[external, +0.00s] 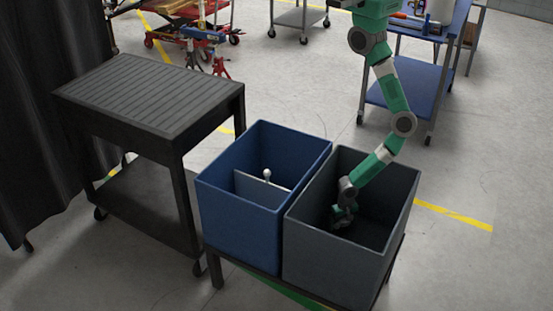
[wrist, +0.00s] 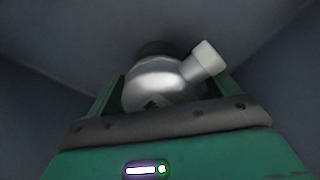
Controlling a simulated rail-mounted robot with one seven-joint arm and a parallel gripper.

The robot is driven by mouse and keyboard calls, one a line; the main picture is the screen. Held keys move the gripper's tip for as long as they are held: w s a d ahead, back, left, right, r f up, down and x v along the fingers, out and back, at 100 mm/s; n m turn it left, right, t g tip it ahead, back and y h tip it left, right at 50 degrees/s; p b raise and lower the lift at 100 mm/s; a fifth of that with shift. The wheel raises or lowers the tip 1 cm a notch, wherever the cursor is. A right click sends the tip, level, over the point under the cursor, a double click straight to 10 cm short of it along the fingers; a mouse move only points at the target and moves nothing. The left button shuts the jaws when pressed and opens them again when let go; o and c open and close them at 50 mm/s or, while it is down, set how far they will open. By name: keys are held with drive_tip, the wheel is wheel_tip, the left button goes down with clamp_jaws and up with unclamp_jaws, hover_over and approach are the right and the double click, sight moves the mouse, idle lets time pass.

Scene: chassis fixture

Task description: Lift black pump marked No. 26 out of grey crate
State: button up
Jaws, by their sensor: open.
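The grey crate (external: 325,265) stands at the right of a low stand, and my arm reaches down into it. My gripper (external: 342,215) is low inside, near the crate's left wall. In the wrist view my gripper (wrist: 168,95) is open, its green fingers on either side of a rounded silvery part (wrist: 152,82) with a pale cylindrical stub (wrist: 207,58) pointing up right. A dark part shows behind it. This looks like the pump, though mostly silvery rather than black; no number is legible. I cannot tell whether the fingers touch it. In the external view it cannot be made out.
A blue crate (external: 240,222) adjoins the grey crate on the left, holding a pale panel (external: 258,188) and a small white knob (external: 267,174). A dark ribbed-top cart (external: 150,90) stands further left. A blue-shelved cart (external: 405,108) stands behind. The grey crate's walls surround my gripper.

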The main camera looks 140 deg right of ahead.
drive_tip(key=shift+d+f, duration=0.1)
drive_tip(key=shift+f, duration=0.7)
drive_tip(key=shift+r, duration=0.1)
drive_tip(key=c, duration=1.5)
drive_tip(key=shift+o, duration=0.2)
wheel_tip(320, 180, up, 10)
drive_tip(key=p, duration=0.5)
wheel_tip(320, 180, up, 30)
drive_tip(key=p, duration=2.8)
